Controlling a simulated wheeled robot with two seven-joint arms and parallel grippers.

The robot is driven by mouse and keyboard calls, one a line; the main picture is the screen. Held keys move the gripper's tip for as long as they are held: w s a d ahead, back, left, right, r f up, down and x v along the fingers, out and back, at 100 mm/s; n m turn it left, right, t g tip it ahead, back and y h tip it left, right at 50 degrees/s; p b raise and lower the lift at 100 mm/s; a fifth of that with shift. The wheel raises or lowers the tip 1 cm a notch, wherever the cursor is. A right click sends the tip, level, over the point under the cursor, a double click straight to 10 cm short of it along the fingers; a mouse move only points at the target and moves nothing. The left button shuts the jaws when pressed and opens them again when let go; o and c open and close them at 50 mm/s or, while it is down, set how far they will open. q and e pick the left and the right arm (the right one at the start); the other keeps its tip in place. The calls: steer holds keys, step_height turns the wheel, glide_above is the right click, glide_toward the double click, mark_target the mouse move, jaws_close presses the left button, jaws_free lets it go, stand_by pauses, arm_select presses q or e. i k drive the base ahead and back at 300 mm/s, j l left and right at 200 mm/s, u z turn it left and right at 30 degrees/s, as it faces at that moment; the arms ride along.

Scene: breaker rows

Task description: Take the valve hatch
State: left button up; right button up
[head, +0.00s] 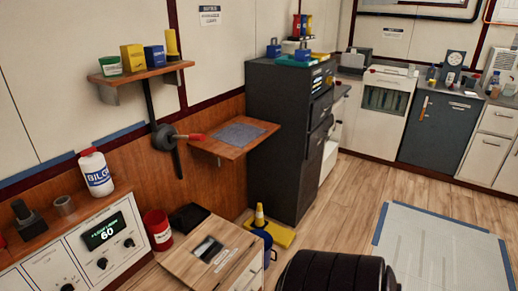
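I cannot tell for certain which thing is the valve hatch. A round dark fitting with a red-tipped handle (166,137) sits on a dark vertical post at the wooden wall. A light wooden box (183,266) stands low at the front, with a dark panel and a label on its top. A pale panel outlined in blue tape (440,250) lies on the floor at the right. Neither of my grippers is in view.
A dark cabinet (272,143) stands in the middle. A small wall shelf (140,75) and a fold-out wooden shelf (229,146) stick out from the wall. A black ribbed cylinder (335,273) fills the bottom middle. Wooden floor (352,207) is clear between cabinet and taped panel.

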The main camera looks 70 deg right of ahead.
mark_target(202, 259)
steer(key=z, duration=1.6)
steer(key=u, duration=0.4)
steer(key=i+l+u, duration=0.1)
steer(key=l+u, duration=0.3)
steer(key=i+l+u, duration=0.1)
steer(key=u, duration=0.25)
steer(key=l+u, duration=0.4)
